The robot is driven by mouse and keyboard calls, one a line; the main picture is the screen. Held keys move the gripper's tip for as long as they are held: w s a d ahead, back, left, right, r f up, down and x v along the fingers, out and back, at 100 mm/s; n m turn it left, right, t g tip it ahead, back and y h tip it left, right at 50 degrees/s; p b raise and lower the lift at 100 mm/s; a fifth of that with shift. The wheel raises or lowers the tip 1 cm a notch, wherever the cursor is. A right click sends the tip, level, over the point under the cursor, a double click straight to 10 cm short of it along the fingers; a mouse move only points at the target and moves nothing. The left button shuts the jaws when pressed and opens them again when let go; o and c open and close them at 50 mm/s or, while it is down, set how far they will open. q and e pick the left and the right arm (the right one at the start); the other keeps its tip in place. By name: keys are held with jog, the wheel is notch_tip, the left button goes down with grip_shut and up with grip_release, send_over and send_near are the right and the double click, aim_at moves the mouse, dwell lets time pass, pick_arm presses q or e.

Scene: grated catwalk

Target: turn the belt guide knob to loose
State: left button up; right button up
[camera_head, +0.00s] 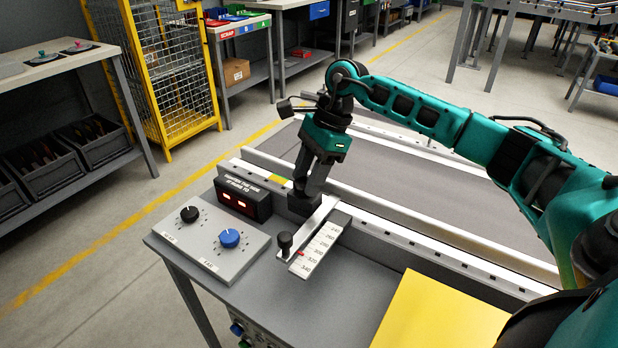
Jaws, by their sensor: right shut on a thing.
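My right gripper (302,190) points down at the far end of a silver strip (322,214) by the belt's near rail. It is shut on a dark block-like piece (305,206); the fingers partly hide it. A black knob (285,241) stands at the strip's near end, beside a white number scale (318,248) with a red mark. A grey panel (205,265) to the left carries a black knob (189,214) and a blue knob (229,238). Its labels are too small to read, so I cannot tell which knob is the belt guide knob. My left gripper is out of view.
A black display box (242,197) with red lights stands just left of the gripper. The grey conveyor belt (400,195) and its rails lie behind. A yellow sheet (440,315) is at front right. A yellow cage (170,65) stands at back left.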

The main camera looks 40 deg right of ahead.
jog(key=n+g+b, duration=0.1)
jog(key=n, duration=0.1)
jog(key=shift+w+n, duration=0.2)
jog(key=shift+n, duration=0.2)
jog(key=n+g, duration=0.1)
jog(key=n, duration=0.1)
jog(key=shift+w+n+b, duration=0.1)
jog(key=shift+n+b, duration=0.3)
jog(key=n+g+b, duration=0.1)
jog(key=n, duration=0.1)
jog(key=shift+n+h, duration=0.4)
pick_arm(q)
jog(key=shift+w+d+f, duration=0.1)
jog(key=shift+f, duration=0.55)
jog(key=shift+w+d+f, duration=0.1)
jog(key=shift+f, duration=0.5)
pick_arm(e)
jog(key=shift+w+n, duration=0.1)
jog(key=shift+n, duration=0.6)
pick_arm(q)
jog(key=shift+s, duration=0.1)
pick_arm(e)
jog(key=shift+g, duration=0.3)
jog(key=o, duration=1.1)
jog(key=shift+a, duration=0.1)
jog(key=shift+c, duration=0.2)
